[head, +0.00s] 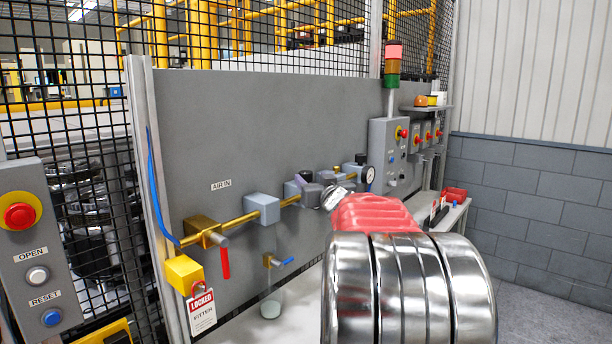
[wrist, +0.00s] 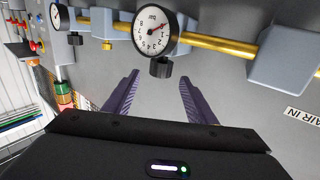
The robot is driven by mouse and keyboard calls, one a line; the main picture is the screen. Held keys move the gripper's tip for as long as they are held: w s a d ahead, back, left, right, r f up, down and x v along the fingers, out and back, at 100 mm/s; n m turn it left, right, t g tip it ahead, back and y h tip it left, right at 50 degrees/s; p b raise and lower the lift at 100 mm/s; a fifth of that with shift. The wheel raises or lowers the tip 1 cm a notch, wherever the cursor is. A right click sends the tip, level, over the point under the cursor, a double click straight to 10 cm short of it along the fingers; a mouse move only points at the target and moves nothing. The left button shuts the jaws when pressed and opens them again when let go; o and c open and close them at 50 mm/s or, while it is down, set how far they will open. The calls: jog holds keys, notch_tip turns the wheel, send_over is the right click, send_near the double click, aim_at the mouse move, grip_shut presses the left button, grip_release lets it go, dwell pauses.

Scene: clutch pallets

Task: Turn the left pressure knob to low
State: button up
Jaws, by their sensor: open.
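The left pressure knob is a black cylinder (wrist: 160,67) on the regulator beside a white round gauge (wrist: 154,30), which appears upside down in the wrist view. The gauge's red needle is off to one side. My gripper (wrist: 159,78) is open, its two purple fingers on either side of the knob's line, tips close to it. Contact is not clear.
A brass pipe (head: 237,219) runs along the grey panel (head: 250,120) through a grey block (head: 262,208). Control boxes (head: 388,150) are at right.

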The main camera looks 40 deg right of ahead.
aim_at(308, 176)
jog(key=shift+x, duration=3.3)
jog(key=shift+c, duration=0.5)
jog(key=c, duration=0.9)
